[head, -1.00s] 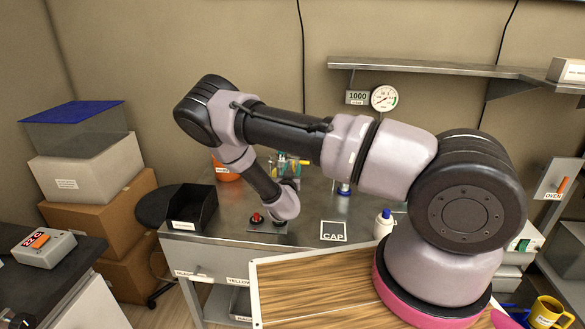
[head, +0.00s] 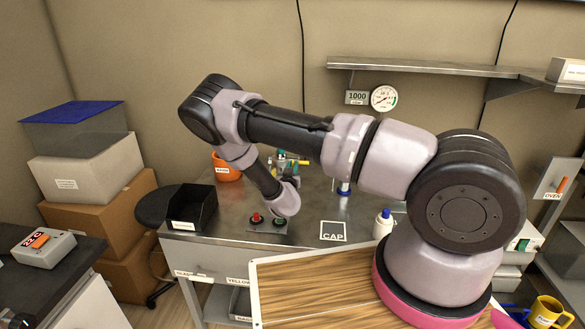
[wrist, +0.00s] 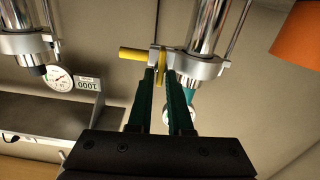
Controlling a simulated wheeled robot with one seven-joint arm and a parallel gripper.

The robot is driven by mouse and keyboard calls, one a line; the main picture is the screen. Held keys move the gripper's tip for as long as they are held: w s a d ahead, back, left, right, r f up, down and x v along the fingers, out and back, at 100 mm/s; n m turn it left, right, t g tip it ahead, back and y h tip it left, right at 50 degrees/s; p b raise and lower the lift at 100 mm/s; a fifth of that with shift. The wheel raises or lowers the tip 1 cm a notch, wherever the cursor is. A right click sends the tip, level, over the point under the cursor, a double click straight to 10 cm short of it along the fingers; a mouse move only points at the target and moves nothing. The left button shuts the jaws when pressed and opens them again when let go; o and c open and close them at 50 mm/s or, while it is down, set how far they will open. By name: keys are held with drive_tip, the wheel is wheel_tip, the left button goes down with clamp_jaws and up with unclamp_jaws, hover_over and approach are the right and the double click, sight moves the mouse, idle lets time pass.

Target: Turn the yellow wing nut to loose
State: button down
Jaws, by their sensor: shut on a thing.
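The yellow wing nut (wrist: 133,54) shows in the wrist view on a metal clamp fitting (wrist: 200,65) beside a shiny upright cylinder. One yellow arm points left, and another yellow part runs up and down between my fingertips. My gripper (wrist: 161,72) has two green fingers shut on that part. In the head view my own arm hides the gripper, and only a small yellow bar (head: 301,162) shows behind it among the fittings.
An orange pot (head: 228,170) and a black open bin (head: 191,208) stand left of my arm on the steel table. A panel with a red button (head: 257,217), a CAP card (head: 333,232) and a blue-capped bottle (head: 383,222) are near. A gauge (head: 384,98) hangs on the wall.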

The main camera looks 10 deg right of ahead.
drive_tip(key=shift+a+f+n, duration=0.1)
drive_tip(key=shift+n, duration=0.3)
drive_tip(key=shift+a+f+n, duration=0.1)
drive_tip(key=shift+f+n, duration=0.05)
drive_tip(key=shift+n, duration=2.15)
drive_tip(key=shift+a+f+n, duration=0.15)
drive_tip(key=shift+f+n, duration=0.05)
drive_tip(key=shift+n, duration=2.1)
drive_tip(key=shift+a+f+n, duration=0.1)
drive_tip(key=shift+f+n, duration=0.05)
drive_tip(key=shift+n, duration=2.15)
drive_tip(key=c, duration=0.8)
unclamp_jaws()
drive_tip(key=shift+d, duration=0.1)
drive_tip(key=shift+c, duration=0.2)
drive_tip(key=shift+w, duration=0.1)
